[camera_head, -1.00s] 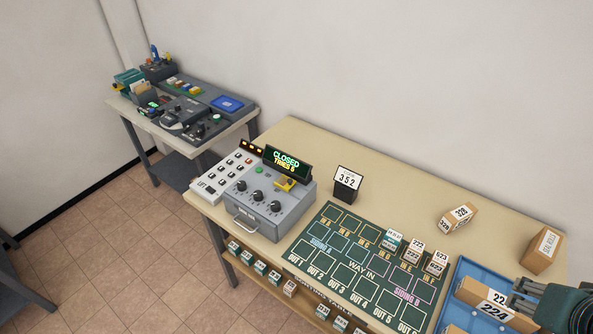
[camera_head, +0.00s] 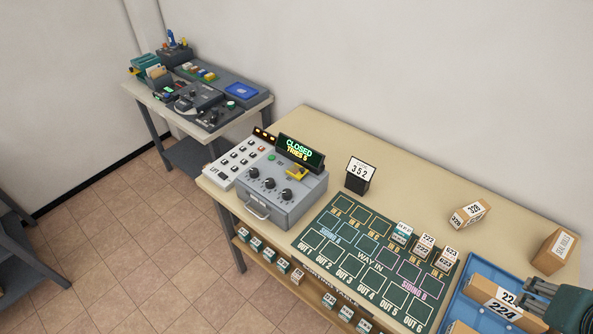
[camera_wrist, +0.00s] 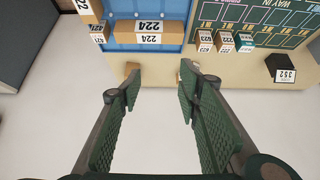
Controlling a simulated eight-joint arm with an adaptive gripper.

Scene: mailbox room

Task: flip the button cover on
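A grey control box (camera_head: 285,207) with three black dials and a front handle stands at the left end of the near table. Its display (camera_head: 299,150) reads CLOSED and TRIES 5. A small yellow part (camera_head: 297,173) sits on its top below the display; I cannot tell whether it is the button cover or how it is set. My gripper (camera_head: 530,296) is at the lower right of the head view, by the blue tray and far from the control box. In the wrist view my gripper (camera_wrist: 157,82) is open, with nothing between its fingers.
A white keypad (camera_head: 238,160) adjoins the control box. A black stand (camera_head: 358,184) reads 352. The green sorting mat (camera_head: 345,212) bears several small parcels. The blue tray (camera_head: 451,299) holds larger cartons. A second table (camera_head: 257,103) with devices stands behind.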

